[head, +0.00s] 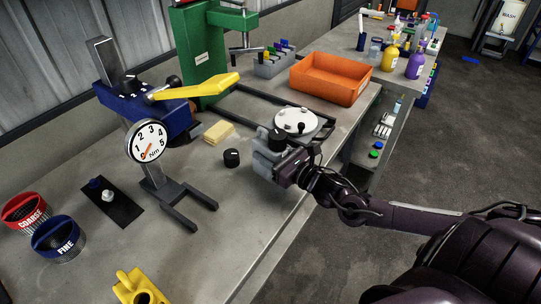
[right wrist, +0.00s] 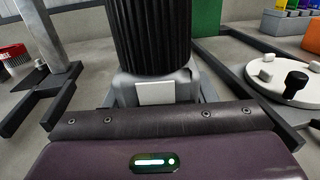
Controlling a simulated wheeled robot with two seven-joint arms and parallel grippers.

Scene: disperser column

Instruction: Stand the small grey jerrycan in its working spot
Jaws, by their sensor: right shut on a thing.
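The small grey jerrycan (head: 262,166) has a black cap and is in my right gripper (head: 280,162), at the bench's front edge in the head view. In the right wrist view its ribbed black cap (right wrist: 151,38) fills the top middle, above the grey body and a white label (right wrist: 155,93). The jerrycan looks upright; I cannot tell whether its base touches the bench. The disperser column (head: 140,135) stands to its left, with a blue head, yellow lever, round dial (head: 149,140) and a dark forked foot (head: 180,208). My left gripper is not in view.
A white round plate (head: 297,122) in a dark frame lies just behind the jerrycan. A loose black knob (head: 231,158) and yellow sponge (head: 219,132) lie between jerrycan and column. An orange bin (head: 331,78) stands behind. COARSE (head: 25,211) and FINE (head: 57,240) pots stand left.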

